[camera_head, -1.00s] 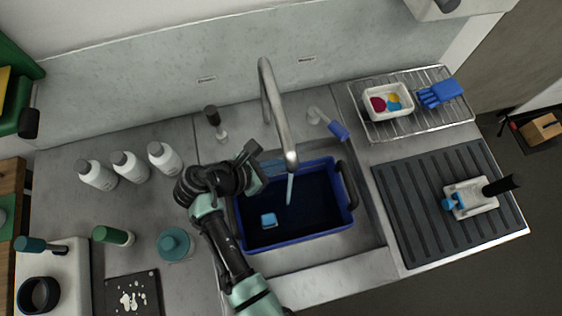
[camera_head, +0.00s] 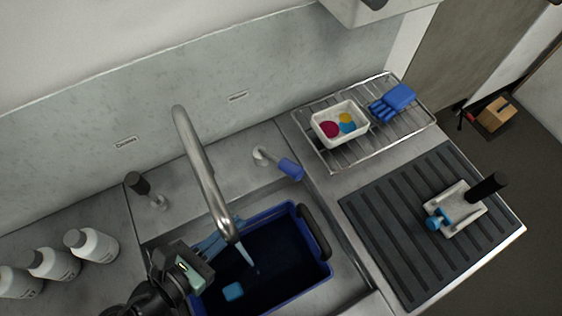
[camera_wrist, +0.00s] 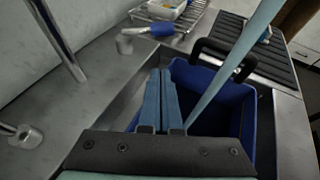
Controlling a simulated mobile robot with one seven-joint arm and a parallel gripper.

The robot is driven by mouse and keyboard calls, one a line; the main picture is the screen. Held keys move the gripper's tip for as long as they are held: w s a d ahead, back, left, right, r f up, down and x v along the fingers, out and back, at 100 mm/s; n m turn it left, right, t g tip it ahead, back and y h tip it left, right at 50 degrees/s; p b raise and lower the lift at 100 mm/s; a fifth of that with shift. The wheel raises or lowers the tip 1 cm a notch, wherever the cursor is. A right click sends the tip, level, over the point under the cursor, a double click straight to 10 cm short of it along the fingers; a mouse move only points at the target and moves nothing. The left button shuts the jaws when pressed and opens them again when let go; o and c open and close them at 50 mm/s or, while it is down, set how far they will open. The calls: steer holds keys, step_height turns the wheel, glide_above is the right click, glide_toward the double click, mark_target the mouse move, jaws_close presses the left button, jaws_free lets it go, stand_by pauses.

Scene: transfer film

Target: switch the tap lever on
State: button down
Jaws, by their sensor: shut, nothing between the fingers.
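The curved metal tap spout (camera_head: 205,175) arches over the sink, and a thin stream of water (camera_head: 250,260) falls from it. A lever with a blue handle (camera_head: 290,169) stands right of the spout; it also shows in the wrist view (camera_wrist: 160,30). A lever with a dark handle (camera_head: 138,184) stands to the left. My gripper (camera_head: 238,226) is over the back left of the blue tub, behind the spout end. In the wrist view its blue fingers (camera_wrist: 161,74) are together and empty, pointing toward the back counter, apart from the blue handle. The stream passes close by on the right.
The blue tub (camera_head: 318,275) sits in the sink with dark water and a blue block (camera_head: 233,291). A wire rack (camera_head: 352,155) holds a white tray (camera_head: 340,138) and blue glove (camera_head: 393,102). White bottles (camera_head: 90,245) stand left. The counter around the blue lever is clear.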

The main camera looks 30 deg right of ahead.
steer(key=shift+s+a+r, duration=0.1)
stand_by(0.3)
steer(key=b, duration=1.1)
glide_toward(280, 161)
steer(key=d+f, duration=0.4)
steer(key=f, duration=0.1)
steer(key=shift+d+r, duration=0.4)
steer(key=shift+d, duration=0.3)
steer(key=shift+s+d+p, duration=0.1)
steer(key=shift+p, duration=0.2)
